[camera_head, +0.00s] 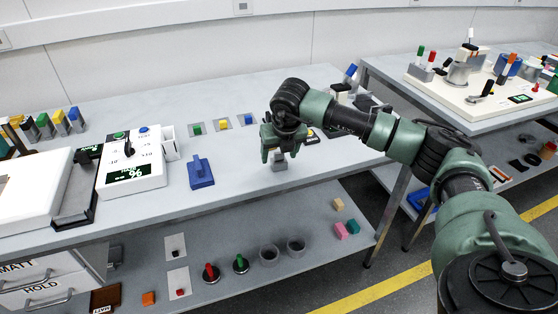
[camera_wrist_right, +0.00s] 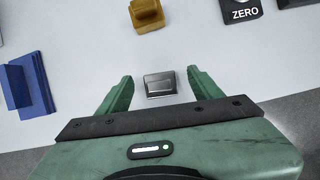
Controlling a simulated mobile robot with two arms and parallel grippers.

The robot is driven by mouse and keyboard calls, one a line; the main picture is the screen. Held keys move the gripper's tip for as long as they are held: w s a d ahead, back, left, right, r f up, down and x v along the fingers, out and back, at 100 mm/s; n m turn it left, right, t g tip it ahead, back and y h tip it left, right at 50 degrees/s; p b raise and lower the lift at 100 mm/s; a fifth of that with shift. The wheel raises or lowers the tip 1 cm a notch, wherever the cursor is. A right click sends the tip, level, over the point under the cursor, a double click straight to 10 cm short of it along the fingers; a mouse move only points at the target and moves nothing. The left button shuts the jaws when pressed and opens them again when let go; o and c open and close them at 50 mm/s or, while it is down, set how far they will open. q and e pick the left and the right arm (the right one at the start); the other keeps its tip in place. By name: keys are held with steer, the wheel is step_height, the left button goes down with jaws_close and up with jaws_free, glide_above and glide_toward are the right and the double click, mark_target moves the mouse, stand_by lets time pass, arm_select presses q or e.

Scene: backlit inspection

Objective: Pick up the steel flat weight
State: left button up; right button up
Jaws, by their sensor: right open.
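The steel flat weight (camera_wrist_right: 160,84) is a small silvery block with a darker top. It lies on the pale bench top and sits between the two spread green fingers in the right wrist view. In the head view the weight (camera_head: 279,165) shows just below my right gripper (camera_head: 279,155), near the bench's front edge, partly hidden by the fingers. The right gripper is open, with gaps to the weight on both sides in the wrist view. My left gripper is not in view.
A blue block with an upright plate (camera_head: 201,173) stands left of the weight. A yellow-brown block (camera_wrist_right: 147,15) lies beyond it. A white instrument with a display (camera_head: 132,162) is further left. A lower shelf (camera_head: 220,262) holds cups and coloured blocks. A second table (camera_head: 455,118) stands at right.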

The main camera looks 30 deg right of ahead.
jaws_close()
steer(key=shift+w+r, duration=0.1)
steer(key=shift+r, duration=0.05)
